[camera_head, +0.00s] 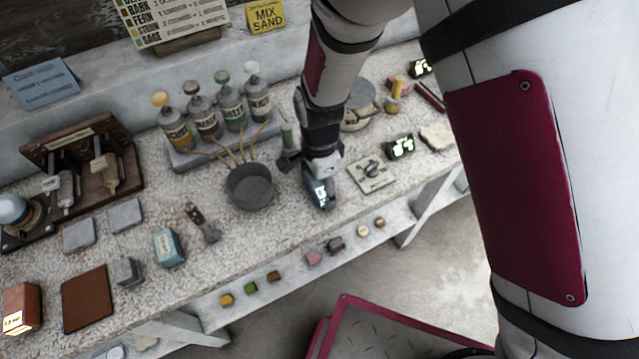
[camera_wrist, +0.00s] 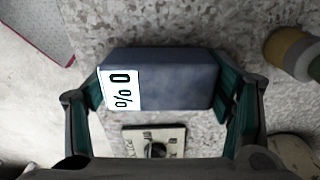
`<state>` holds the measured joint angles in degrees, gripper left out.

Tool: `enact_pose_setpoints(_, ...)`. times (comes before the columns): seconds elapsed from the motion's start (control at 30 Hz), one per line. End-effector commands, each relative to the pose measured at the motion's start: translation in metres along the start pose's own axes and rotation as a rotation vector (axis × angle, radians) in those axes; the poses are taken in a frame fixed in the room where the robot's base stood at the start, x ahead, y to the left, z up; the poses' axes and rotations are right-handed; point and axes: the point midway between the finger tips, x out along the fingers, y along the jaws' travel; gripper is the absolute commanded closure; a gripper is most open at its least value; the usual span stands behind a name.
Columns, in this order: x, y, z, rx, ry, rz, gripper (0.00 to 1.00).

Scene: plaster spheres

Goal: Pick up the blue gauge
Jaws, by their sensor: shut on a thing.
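The blue gauge is a dull blue block with a white label marked "% 0". In the wrist view the gauge (camera_wrist: 175,80) lies between the two green-padded fingers of my gripper (camera_wrist: 172,95), with a pad against each end. In the head view my gripper (camera_head: 318,180) points down over the workbench, right of the dark pot, and the gauge (camera_head: 323,196) shows at its tip with its pale label. I cannot tell whether the gauge touches the bench top.
A dark pot (camera_head: 250,186) stands just left of my gripper, with several labelled bottles (camera_head: 205,117) behind it. A pale dial plate (camera_head: 371,174) and a small lit display (camera_head: 400,146) are to the right. The bench's front edge is close.

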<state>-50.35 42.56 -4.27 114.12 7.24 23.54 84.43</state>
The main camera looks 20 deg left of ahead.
Motion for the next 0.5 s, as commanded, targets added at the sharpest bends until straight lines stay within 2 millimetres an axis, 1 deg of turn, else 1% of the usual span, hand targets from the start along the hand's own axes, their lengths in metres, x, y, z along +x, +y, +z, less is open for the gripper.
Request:
enact_pose_setpoints(0.13, -0.002, 0.000, 0.000, 0.000, 0.000, 0.000, 0.59)
enact_pose_setpoints(0.27, -0.010, -0.001, 0.000, -0.001, 0.000, -0.001, 0.59)
enact_pose_setpoints(0.37, -0.021, -0.001, 0.000, -0.001, 0.000, -0.003, 0.59)
enact_pose_setpoints(0.47, -0.036, -0.001, 0.000, -0.001, -0.001, -0.004, 0.59)
enact_pose_setpoints(0.5, -0.037, 0.007, 0.000, 0.000, -0.001, 0.001, 0.59)
